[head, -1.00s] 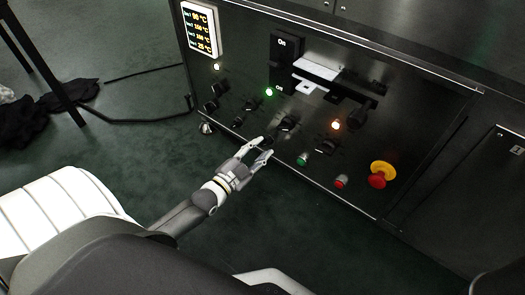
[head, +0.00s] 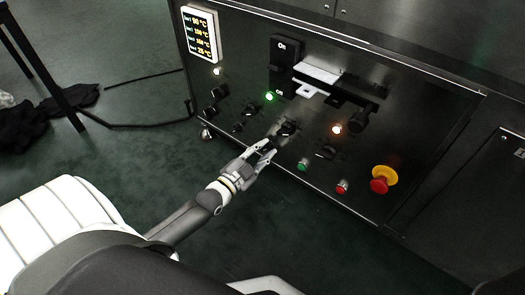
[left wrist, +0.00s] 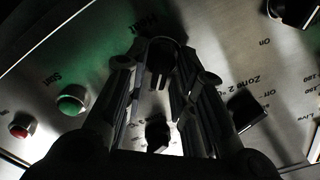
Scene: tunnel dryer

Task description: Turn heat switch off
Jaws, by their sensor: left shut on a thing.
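The heat switch is a black rotary knob (head: 288,128) on the dark control panel (head: 330,180), below the green lamp and left of the orange lamp. The fingers also show in the left wrist view (left wrist: 163,72), one on each side of the knob. My right gripper is not in view.
A green button (head: 302,165), a red button (head: 341,187) and a red-yellow emergency stop (head: 383,179) lie to the right. Other black knobs (head: 244,115) sit to the left. A black main switch (head: 284,65) and a temperature display (head: 200,34) are above.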

